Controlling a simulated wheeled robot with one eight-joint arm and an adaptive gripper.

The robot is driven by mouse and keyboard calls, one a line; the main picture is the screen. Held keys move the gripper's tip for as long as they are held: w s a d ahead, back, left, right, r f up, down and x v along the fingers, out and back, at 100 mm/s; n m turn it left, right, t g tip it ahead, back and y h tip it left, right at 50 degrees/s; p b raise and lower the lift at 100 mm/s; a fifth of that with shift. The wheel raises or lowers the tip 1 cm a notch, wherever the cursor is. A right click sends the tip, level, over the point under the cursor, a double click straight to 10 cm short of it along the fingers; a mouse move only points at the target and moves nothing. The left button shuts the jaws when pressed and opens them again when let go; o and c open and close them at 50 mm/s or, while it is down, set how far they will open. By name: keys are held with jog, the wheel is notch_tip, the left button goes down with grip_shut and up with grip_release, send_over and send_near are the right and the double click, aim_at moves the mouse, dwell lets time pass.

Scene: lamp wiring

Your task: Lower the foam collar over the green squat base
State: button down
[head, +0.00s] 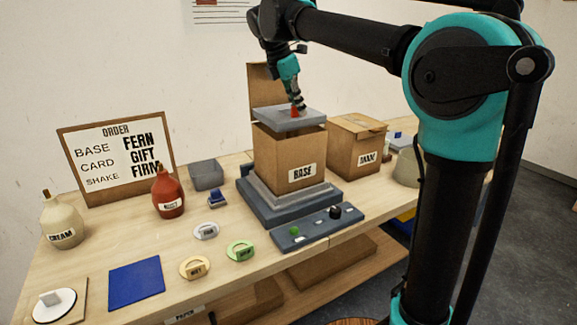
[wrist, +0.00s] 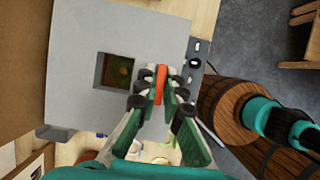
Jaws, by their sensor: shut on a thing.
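The foam collar (head: 275,117) is a flat grey slab with a red tab. It lies level over the open top of the cardboard box marked BASE (head: 277,157); I cannot tell whether it touches the rim. In the wrist view the collar (wrist: 75,45) has a square hole left of my gripper (wrist: 160,85), whose fingers are shut on the red tab (wrist: 161,72). My gripper (head: 298,108) comes down from above in the head view. Something dark greenish-brown (wrist: 122,70) shows through the hole, perhaps the green squat base, which is otherwise hidden.
The box stands on a stepped grey platform (head: 322,198) with a control strip (head: 312,228) in front. A second closed box (head: 352,150) is close on its right.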

aim_at(298, 117)
jog(key=shift+f, duration=0.45)
jog(key=shift+f, duration=0.3)
jog(key=shift+f, duration=0.35)
dwell(0.6)
jog(key=shift+f, duration=0.3)
jog(key=shift+f, duration=0.35)
dwell(0.3)
jog(key=shift+f, duration=0.3)
jog(key=shift+f, duration=1.95)
dwell(1.0)
jog(key=shift+f, duration=0.3)
